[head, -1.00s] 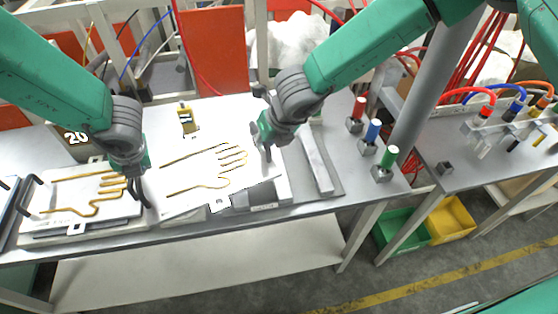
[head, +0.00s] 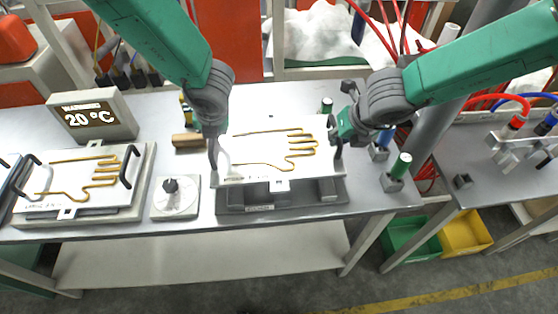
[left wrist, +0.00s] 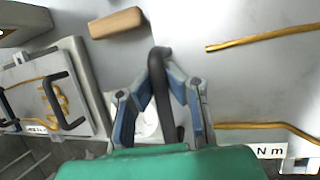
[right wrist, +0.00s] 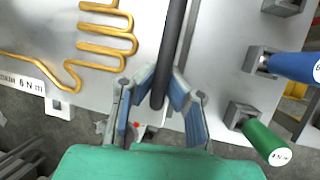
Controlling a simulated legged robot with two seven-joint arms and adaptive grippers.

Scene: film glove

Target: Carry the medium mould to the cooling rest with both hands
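The medium mould (head: 262,147) is a white plate with a gold hand outline and dark handles at its left and right ends. It is over the grey cooling rest (head: 335,198) in the head view, roughly level; I cannot tell whether it touches. My left gripper (head: 214,168) is closed around the left handle, which shows between its fingers in the left wrist view (left wrist: 162,85). My right gripper (head: 337,140) is closed around the right handle, which shows in the right wrist view (right wrist: 172,60). The mould hides much of the rest.
Another hand mould (head: 75,182) lies on a stand at left, below a 20 °C display (head: 90,115). A knobbed white plate (head: 176,204) and a wooden-handled tool (head: 188,140) lie between.

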